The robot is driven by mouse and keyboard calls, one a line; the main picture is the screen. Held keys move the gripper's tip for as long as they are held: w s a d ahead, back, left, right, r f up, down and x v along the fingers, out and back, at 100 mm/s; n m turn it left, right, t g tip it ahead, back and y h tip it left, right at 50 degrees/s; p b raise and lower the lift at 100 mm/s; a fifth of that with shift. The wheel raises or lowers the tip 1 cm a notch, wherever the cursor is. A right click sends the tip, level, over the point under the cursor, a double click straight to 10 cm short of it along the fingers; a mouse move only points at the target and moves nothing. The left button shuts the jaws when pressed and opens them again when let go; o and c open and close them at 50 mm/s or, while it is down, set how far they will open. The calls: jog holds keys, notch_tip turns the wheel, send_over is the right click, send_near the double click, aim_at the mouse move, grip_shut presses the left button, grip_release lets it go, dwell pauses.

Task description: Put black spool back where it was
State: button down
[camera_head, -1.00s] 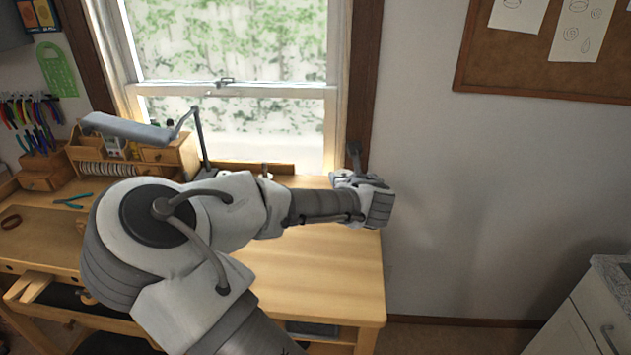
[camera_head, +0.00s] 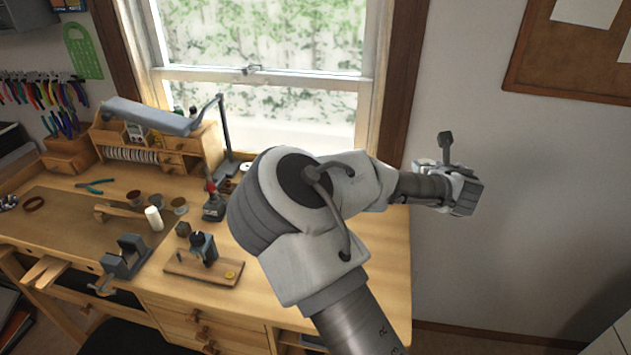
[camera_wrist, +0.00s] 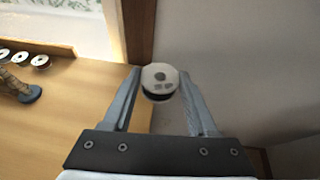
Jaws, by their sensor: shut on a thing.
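My gripper (camera_wrist: 160,72) is shut on the black spool (camera_wrist: 158,97), which has a pale round flange and a dark winding. The spool sits between the fingertips, off the bench, in front of the wall just past the bench's right edge. Several other spools (camera_wrist: 40,60) stand in a row at the left of the wrist view, near the window side of the workbench (camera_wrist: 85,95). In the head view my arm's end is in front of the wall, right of the window, and the held spool cannot be made out there.
The workbench (camera_head: 385,265) carries a desk lamp (camera_head: 150,115), a wooden organiser (camera_head: 195,148), a small vise (camera_head: 125,257) and a wooden board with a tool (camera_head: 205,268). My arm hides part of the right half. The bench right of the spools looks clear in the wrist view.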

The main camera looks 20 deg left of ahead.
jog(key=w+a+f+n+y, duration=0.1)
jog(key=w+a+f, duration=0.3)
jog(key=a, duration=0.6)
jog(key=w+a+f+n+g+y, duration=0.1)
jog(key=w+a+f, duration=0.3)
jog(key=a, duration=0.7)
jog(key=w+a+f+n+y, duration=0.2)
jog(key=w+a+f+y, duration=0.1)
jog(key=a, duration=0.7)
jog(key=shift+w+a+f, duration=0.15)
jog(key=shift+w+f, duration=0.3)
jog(key=shift+f, duration=0.25)
jog(key=shift+w+a+f, duration=0.1)
jog(key=shift+w+f, duration=0.3)
jog(key=shift+f, duration=0.25)
jog(key=shift+f+p, duration=0.3)
jog(key=shift+f, duration=1.75)
jog(key=shift+a+f+b, duration=0.1)
jog(key=shift+f+b, duration=0.1)
jog(key=shift+b, duration=0.1)
jog(key=shift+c, duration=1)
grip_release()
jog(key=shift+r, duration=0.15)
